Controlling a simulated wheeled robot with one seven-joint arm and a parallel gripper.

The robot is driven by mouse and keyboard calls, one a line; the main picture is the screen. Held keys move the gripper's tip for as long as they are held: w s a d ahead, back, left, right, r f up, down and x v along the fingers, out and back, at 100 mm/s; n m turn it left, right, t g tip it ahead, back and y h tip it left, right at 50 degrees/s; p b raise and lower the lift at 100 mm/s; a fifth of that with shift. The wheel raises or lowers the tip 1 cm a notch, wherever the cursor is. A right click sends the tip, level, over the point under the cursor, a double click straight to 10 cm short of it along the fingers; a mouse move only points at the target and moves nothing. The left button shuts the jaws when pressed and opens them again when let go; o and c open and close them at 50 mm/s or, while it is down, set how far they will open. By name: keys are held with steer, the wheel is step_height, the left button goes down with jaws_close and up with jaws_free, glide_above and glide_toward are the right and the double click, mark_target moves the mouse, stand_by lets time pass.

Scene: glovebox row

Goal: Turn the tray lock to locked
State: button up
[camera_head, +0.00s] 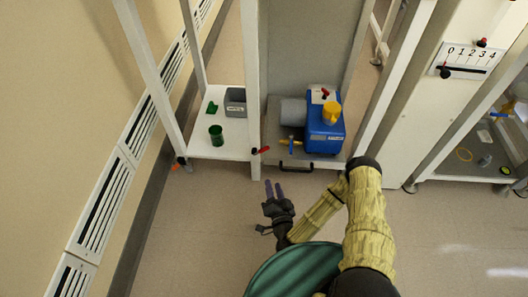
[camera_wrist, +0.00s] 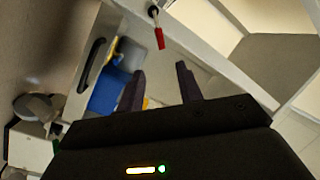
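The tray lock, a small red-handled lever on a dark pivot (camera_head: 261,150), is on the white post at the left of the pump's tray (camera_head: 312,158). In the wrist view the red lever (camera_wrist: 159,38) is ahead of my fingers, pointing down in the picture. The tray front has a black handle (camera_head: 282,181), also seen in the wrist view (camera_wrist: 92,63). My gripper (camera_head: 274,187) is open and empty, in front of the post and below the lever. Its two fingers (camera_wrist: 161,78) are apart and touch nothing. Any lock marking is too small to read.
A blue pump (camera_head: 325,133) with a yellow knob stands on the tray. A green cup (camera_head: 216,135) and a grey box (camera_head: 235,103) are on the left shelf. A 0–4 scale panel (camera_head: 469,58) is at right. The floor in front is clear.

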steer(key=b, duration=0.4)
glide_toward(264, 151)
steer(key=b+x, duration=0.4)
steer(key=x, duration=0.6)
steer(key=shift+w+f+b, duration=0.15)
steer(key=shift+f+b, duration=0.05)
steer(key=shift+b, duration=0.1)
steer(key=shift+w+r, duration=0.1)
steer(key=shift+w, duration=0.2)
jaws_close()
